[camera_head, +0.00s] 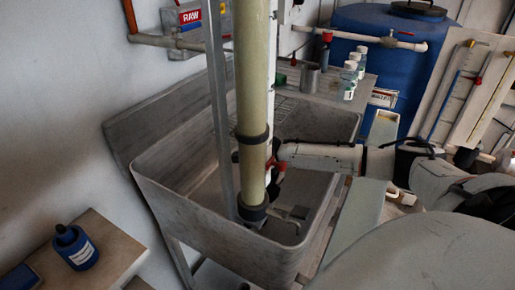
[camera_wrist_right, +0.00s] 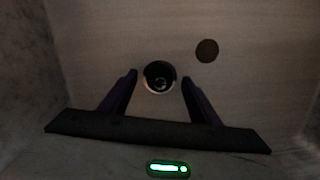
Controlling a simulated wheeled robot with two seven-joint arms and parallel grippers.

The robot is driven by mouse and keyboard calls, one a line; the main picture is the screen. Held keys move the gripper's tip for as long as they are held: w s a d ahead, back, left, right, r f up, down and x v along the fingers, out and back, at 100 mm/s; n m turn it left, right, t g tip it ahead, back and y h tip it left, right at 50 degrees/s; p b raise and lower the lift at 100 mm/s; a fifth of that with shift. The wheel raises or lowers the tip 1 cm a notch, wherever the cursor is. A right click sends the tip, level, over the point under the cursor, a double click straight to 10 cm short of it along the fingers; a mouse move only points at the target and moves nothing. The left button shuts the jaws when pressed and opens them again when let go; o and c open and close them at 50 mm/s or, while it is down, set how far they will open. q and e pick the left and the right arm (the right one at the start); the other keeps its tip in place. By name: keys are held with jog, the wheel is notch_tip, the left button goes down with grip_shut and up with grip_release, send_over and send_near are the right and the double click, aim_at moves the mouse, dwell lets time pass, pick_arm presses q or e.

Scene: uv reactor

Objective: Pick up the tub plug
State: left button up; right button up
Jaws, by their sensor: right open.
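In the right wrist view, a round dark piece with a pale, shiny ring, which looks like the tub plug (camera_wrist_right: 160,76), lies on the grey floor of the tub. My right gripper (camera_wrist_right: 160,82) is open, with its two dark fingers on either side of it in the picture and nothing gripped. The gap in height between the fingertips and the plug is hard to judge. In the head view, my right arm reaches from the right over the tub (camera_head: 315,215). My left gripper is not in view.
A flat dark disc (camera_wrist_right: 206,50), perhaps the drain, shows right of the plug. Small bottles (camera_head: 349,80) stand on the ledge behind. A blue bottle (camera_head: 76,248) stands on a low bench at left.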

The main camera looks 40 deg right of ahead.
jog(key=c, duration=1.2)
jog(key=shift+o, duration=0.2)
